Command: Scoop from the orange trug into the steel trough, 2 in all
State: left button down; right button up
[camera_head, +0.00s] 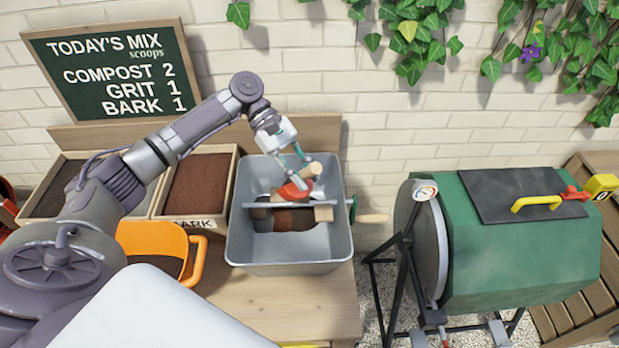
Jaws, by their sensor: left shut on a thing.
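The steel trough (245,246) stands on the wooden bench, with dark and reddish-brown material on its floor and a bar across it. The orange trug (151,238) stands left of the trough, partly hidden by my left arm, with dark material inside. My right gripper is not in view.
A wooden bin of brown bark (198,187) and a darker bin stand behind the trug. A wooden handle (372,218) juts from the trough's right side. A green drum (520,245) on a black stand is at right. A chalkboard (113,72) reads compost 2, grit 1, bark 1.

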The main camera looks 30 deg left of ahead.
pick_arm(q)
jog(key=shift+w+a+r+g+h, duration=0.3)
jog(key=shift+w+a+r+h, duration=0.15)
jog(key=shift+a+h, duration=0.2)
jog(key=shift+w+a+r+h, duration=0.15)
jog(key=shift+w+a+h, duration=0.2)
jog(key=shift+a+h, duration=0.2)
jog(key=shift+w+a+r+n+g+h+b, duration=0.15)
jog(key=shift+w+a+r+g+h+b, duration=0.2)
jog(key=shift+a+h, duration=0.25)
jog(key=shift+w+a+r+n+g+h+b, duration=0.15)
jog(key=shift+w+a+r+g+h+b, duration=0.15)
jog(key=shift+a+h, duration=0.25)
jog(key=shift+s, duration=0.1)
